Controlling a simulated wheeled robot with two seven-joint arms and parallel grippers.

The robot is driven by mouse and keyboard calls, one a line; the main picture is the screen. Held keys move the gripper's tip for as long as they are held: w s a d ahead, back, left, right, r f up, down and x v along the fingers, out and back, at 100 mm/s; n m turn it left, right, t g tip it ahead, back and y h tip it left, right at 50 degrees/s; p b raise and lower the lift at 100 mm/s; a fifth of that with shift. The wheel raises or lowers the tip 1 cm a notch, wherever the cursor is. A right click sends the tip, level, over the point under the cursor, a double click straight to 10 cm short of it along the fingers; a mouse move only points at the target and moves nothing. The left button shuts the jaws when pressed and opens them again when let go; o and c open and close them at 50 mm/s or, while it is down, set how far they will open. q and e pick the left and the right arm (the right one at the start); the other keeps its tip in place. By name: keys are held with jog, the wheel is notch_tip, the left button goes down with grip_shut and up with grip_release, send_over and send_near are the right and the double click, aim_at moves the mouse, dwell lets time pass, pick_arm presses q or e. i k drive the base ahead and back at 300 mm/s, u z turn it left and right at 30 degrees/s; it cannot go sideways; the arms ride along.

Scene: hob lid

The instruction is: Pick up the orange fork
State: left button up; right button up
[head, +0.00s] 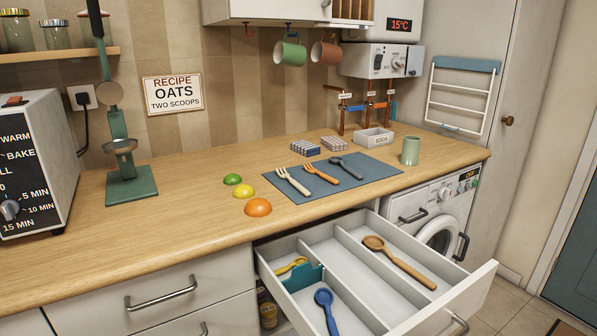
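The orange fork (320,173) lies on a blue-grey mat (375,181) on the wooden countertop. Its tines point to the back left and its handle to the front right. A pale cream fork (292,181) lies to its left and a dark grey spoon (346,168) to its right, each apart from it. Nothing covers the orange fork. Neither of my grippers shows in the head view.
An open drawer (352,260) juts out below the mat, with a wooden spoon (398,262), a blue spoon (326,309) and a yellow utensil (291,266) inside. Green, yellow and orange domes (258,207) sit left of the mat. A green cup (411,150) stands right.

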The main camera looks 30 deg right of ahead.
aim_at(308, 167)
jog(key=k, duration=0.5)
jog(key=z, duration=2.55)
jog(key=i, duration=3.65)
jog(key=u, duration=4.7)
jog(key=i, duration=0.65)
jog(key=u, duration=0.1)
